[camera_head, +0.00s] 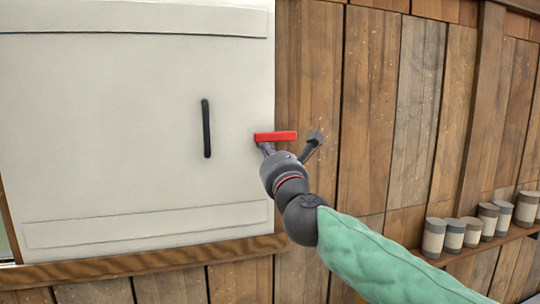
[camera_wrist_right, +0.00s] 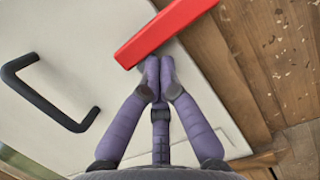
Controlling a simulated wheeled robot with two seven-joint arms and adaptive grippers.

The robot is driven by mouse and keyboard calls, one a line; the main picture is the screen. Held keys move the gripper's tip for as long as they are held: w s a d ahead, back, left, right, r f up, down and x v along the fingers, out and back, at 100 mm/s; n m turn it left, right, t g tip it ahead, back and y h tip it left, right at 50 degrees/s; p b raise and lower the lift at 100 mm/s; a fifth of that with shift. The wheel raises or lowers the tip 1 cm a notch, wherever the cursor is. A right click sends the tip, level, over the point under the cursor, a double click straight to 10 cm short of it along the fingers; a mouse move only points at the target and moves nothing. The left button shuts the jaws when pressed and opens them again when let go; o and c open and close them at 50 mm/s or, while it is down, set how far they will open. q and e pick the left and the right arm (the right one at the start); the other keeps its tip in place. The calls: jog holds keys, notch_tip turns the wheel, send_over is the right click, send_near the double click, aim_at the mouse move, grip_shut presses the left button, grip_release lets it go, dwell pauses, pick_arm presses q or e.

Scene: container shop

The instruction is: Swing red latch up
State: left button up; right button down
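The red latch (camera_head: 276,136) is a short bar lying level across the right edge of the white shutter panel (camera_head: 110,110) and the wood beside it. It also shows in the right wrist view (camera_wrist_right: 165,30), running diagonally at the top. My right gripper (camera_head: 266,147) is just below the latch's left part. In the right wrist view its purple fingers (camera_wrist_right: 158,75) are together, with nothing seen between them. The tips are at the latch's lower edge; I cannot tell whether they touch it. My left gripper is not in view.
A black vertical handle (camera_head: 206,128) stands on the panel left of the latch. A dark bracket-like piece (camera_head: 312,143) is right of my gripper. Several cans (camera_head: 454,234) stand on a wooden shelf at the lower right. The plank wall above the latch is clear.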

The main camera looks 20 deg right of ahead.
aim_at(265, 133)
jog(key=shift+r+m, duration=0.1)
jog(key=shift+m, duration=0.2)
jog(key=r+m, duration=0.1)
jog(key=m, duration=0.1)
jog(key=r+m+h, duration=0.1)
jog(key=m, duration=0.1)
jog(key=shift+a+b, duration=0.4)
jog(key=r+m, duration=0.1)
jog(key=m, duration=0.1)
jog(key=m+h, duration=0.1)
jog(key=shift+r+m+g, duration=0.35)
jog(key=shift+m+g, duration=0.05)
jog(key=shift+d+r+m+h, duration=0.1)
jog(key=shift+r+m+h, duration=0.45)
jog(key=shift+m, duration=0.55)
jog(key=r+m, duration=0.1)
jog(key=m, duration=0.1)
jog(key=d+r+m+g, duration=0.1)
jog(key=m, duration=0.1)
jog(key=shift+d+r+m+g+h+p, duration=0.15)
jog(key=shift+r+m+g+h+p, duration=0.15)
jog(key=shift+m+p, duration=0.1)
jog(key=shift+d+r+m+g+p, duration=0.25)
jog(key=shift+d+m, duration=0.2)
jog(key=shift+m, duration=0.55)
jog(key=shift+d+r+m+g+p, duration=0.15)
jog(key=shift+d+r+m+p, duration=0.2)
jog(key=shift+m, duration=0.65)
jog(key=shift+d, duration=0.1)
jog(key=shift+w, duration=0.1)
